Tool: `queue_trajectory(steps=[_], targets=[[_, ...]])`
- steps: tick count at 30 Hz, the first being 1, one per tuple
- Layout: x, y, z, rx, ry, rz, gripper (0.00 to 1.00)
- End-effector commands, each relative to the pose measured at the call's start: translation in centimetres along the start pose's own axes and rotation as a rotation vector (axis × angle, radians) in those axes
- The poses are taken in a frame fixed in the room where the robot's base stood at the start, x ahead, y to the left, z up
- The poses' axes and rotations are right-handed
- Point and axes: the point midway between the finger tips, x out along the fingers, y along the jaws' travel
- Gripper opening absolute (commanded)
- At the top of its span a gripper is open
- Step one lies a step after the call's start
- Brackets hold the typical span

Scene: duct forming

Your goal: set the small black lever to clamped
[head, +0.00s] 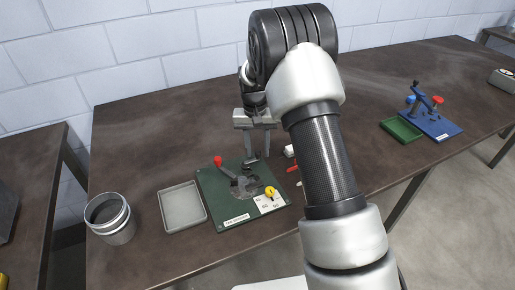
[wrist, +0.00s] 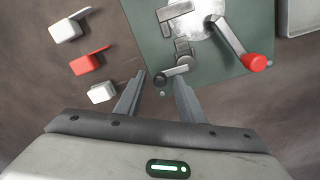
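The small black lever (wrist: 174,72) is at the edge of a green board (wrist: 145,14), beside a grey metal clamp block. In the wrist view it lies between and just ahead of my fingertips. My gripper (wrist: 160,78) is open, one finger on either side of the lever's end; I cannot tell whether either finger touches it. In the head view my gripper (head: 258,150) points down at the far edge of the green board (head: 215,200), and the lever (head: 250,160) shows small below it. The lever's exact setting is hard to read.
A longer crank with a red knob (wrist: 254,62) stands on the same board. Two white pieces and a red piece (wrist: 84,65) lie beside it. A grey tray (head: 182,208), a metal can (head: 110,218) and a yellow knob (head: 269,191) are nearby. A blue fixture (head: 432,125) stands far right.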

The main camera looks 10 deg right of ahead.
Motion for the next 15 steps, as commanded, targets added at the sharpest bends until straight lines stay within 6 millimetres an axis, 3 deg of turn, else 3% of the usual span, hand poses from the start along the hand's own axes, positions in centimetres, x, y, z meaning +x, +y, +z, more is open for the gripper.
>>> queue_trajectory(steps=[8, 15], targets=[[-0.7, -0.1, -0.1, -0.001, 0.002, -0.001, 0.35], [-5.3, -0.1, -0.1, -0.001, 0.006, -0.002, 0.35]])
